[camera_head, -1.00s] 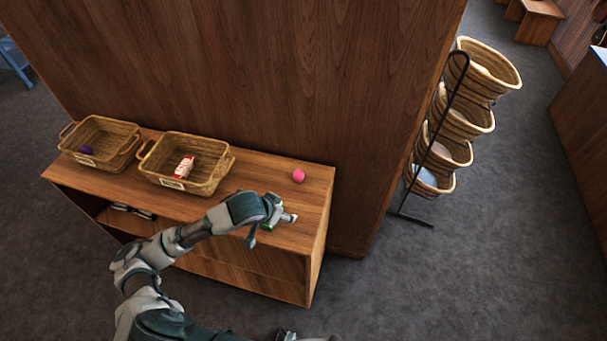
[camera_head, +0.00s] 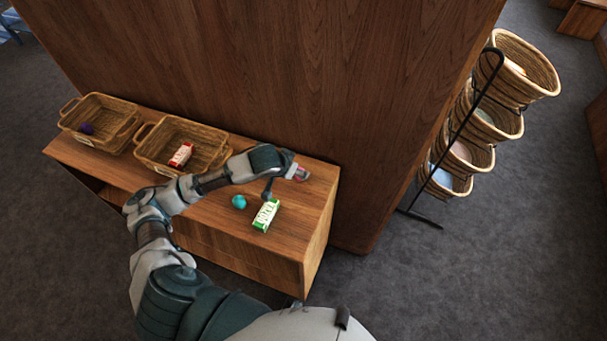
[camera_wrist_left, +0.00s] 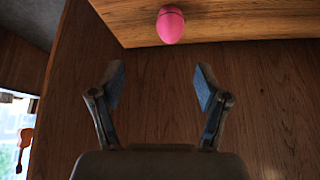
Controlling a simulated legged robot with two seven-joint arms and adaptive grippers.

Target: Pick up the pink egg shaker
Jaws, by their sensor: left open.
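The pink egg shaker (camera_wrist_left: 171,25) lies on the wooden top of the low cabinet, at the top of the left wrist view. In the head view my left gripper (camera_head: 298,173) is over the right back part of the cabinet top, and hides most or all of the egg. In the left wrist view my left gripper (camera_wrist_left: 158,82) is open and empty. The egg is beyond its fingertips, roughly in line with the gap and apart from them. My right gripper is not in view.
Two wicker baskets (camera_head: 140,138) (camera_head: 72,112) stand left, holding a red-and-white box (camera_head: 181,155) and a purple item (camera_head: 87,129). A wooden panel (camera_head: 270,70) rises behind.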

